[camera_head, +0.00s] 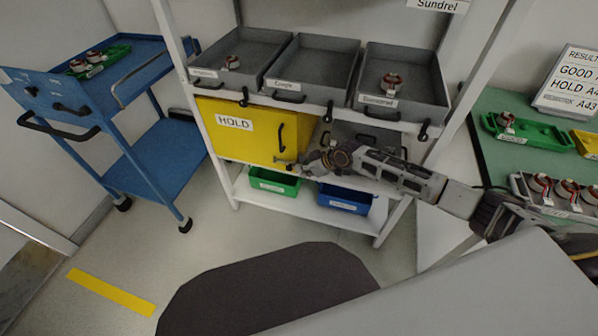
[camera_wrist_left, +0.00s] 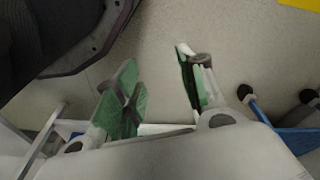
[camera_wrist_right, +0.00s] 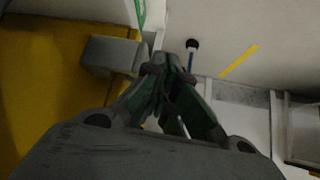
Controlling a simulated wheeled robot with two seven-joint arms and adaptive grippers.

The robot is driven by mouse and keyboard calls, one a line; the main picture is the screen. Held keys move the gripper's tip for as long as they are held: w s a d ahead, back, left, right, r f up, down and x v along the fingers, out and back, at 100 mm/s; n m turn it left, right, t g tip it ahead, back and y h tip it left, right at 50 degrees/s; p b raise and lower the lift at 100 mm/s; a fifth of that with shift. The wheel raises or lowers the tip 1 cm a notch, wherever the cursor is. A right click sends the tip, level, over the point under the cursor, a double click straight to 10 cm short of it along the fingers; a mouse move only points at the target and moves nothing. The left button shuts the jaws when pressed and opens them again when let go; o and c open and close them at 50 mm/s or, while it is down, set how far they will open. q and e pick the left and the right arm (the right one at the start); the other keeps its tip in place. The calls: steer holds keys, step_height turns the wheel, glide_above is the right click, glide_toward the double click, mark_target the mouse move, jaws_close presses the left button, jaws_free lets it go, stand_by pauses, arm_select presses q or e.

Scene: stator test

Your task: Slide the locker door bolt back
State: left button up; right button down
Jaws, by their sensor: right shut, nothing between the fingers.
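The yellow locker door (camera_head: 262,145), labelled HOLD, is in the shelf rack below the grey trays. A dark vertical handle (camera_head: 281,137) is on its right part. Small bolt hardware (camera_head: 281,161) shows at the door's lower right; its exact position is too small to tell. My right gripper (camera_head: 301,165) is shut and empty, its tips beside this hardware. In the right wrist view, a grey block (camera_wrist_right: 108,55) stands out from the yellow door (camera_wrist_right: 50,85), left of the shut fingers (camera_wrist_right: 163,72). My left gripper (camera_wrist_left: 163,88) is open and empty above the floor.
Grey trays (camera_head: 310,72) sit on the shelf above the door. Green (camera_head: 274,183) and blue (camera_head: 344,199) bins are on the shelf below. A blue cart (camera_head: 150,160) stands at left, and a green-topped table (camera_head: 525,165) at right.

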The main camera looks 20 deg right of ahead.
mark_target(291, 168)
arm_select(q)
steer(key=shift+w+d+r+b, duration=0.15)
steer(key=shift+r+b, duration=0.2)
steer(key=shift+r, duration=0.4)
steer(key=shift+d+r+b, duration=0.15)
steer(key=shift+r+b, duration=0.15)
steer(key=shift+r, duration=0.45)
steer(key=shift+w+d+r+b, duration=0.15)
steer(key=shift+r+b, duration=0.2)
steer(key=shift+r, duration=0.4)
arm_select(e)
steer(key=shift+w+a+f, duration=0.45)
steer(key=shift+w+a, duration=0.25)
arm_select(q)
steer(key=shift+s, duration=0.1)
arm_select(e)
steer(key=w+a, duration=0.2)
steer(key=shift+a+p, duration=0.4)
arm_select(q)
steer(key=shift+s+a+f, duration=0.15)
steer(key=shift+s+f, duration=0.15)
steer(key=shift+f, duration=0.25)
steer(key=shift+w+r, duration=0.15)
steer(key=shift+w, duration=0.05)
arm_select(e)
steer(key=shift+s, duration=0.1)
